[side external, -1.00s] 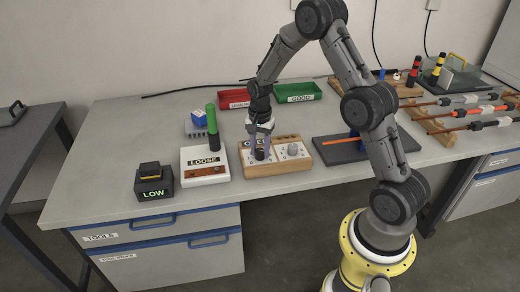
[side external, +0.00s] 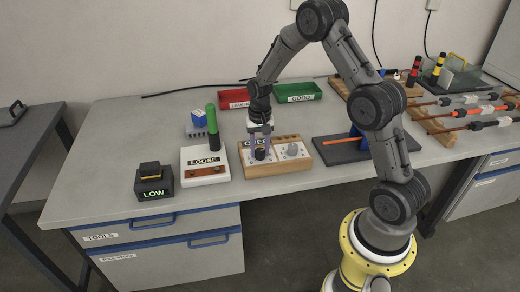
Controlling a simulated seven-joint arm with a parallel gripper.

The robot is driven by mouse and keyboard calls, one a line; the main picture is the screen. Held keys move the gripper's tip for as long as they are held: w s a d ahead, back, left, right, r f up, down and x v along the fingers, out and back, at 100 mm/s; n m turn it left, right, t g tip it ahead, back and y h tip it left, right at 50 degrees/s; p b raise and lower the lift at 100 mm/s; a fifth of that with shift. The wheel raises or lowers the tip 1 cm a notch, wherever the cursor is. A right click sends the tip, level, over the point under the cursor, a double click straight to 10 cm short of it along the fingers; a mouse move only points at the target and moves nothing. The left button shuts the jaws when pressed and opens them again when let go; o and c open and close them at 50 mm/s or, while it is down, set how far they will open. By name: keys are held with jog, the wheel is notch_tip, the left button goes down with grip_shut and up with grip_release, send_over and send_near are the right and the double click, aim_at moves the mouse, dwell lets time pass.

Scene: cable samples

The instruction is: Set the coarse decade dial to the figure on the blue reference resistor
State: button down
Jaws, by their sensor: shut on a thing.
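The decade box (side external: 278,167) is a light wooden case with a white top near the middle of the bench. Its dark left dial (side external: 260,154) sits between the fingers of my gripper (side external: 260,150), which points down and is shut on it. A grey knob (side external: 292,149) is free on the right of the same top. A small blue block (side external: 198,117), probably the reference resistor, rests on a grey base behind the LOOSE box. Its figure is too small to read, and the dial's markings are hidden or too small. A partly covered label is behind the gripper.
The white LOOSE box (side external: 205,173) with its green-topped post (side external: 212,127) stands close left. A black box reading LOW (side external: 153,187) is farther left. Red (side external: 237,99) and green (side external: 298,92) trays lie behind. A dark slab (side external: 340,151) is to the right.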

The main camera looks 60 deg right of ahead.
aim_at(259, 150)
jog(key=n, duration=0.5)
jog(key=shift+n, duration=0.3)
jog(key=shift+r+n, duration=0.1)
jog(key=shift+n, duration=2.1)
jog(key=shift+w, duration=0.1)
jog(key=shift+c, duration=2.2)
grip_release()
notch_tip(259, 150, up, 14)
